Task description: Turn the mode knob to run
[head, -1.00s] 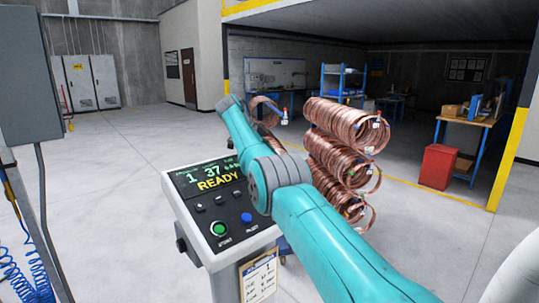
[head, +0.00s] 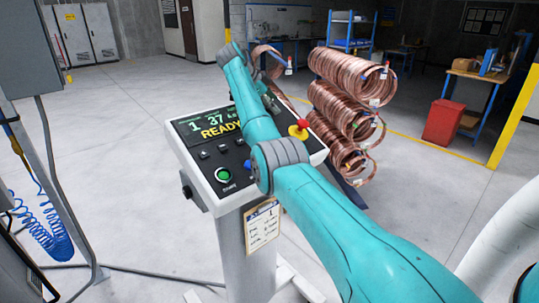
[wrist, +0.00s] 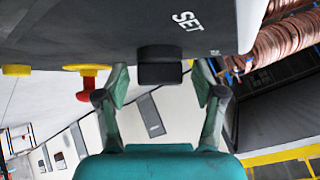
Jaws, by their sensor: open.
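A black knob (wrist: 160,66) stands out from the dark panel face in the wrist view, close to the printed word SET. My gripper (wrist: 162,82) is open, with one finger on each side of the knob and a gap visible on both sides. Which way the knob points is hard to tell from here.
A red control on a yellow base (head: 299,129) sits at the console's right; it also shows in the wrist view (wrist: 87,80) beside one finger. Copper coils (head: 345,80) are stacked behind.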

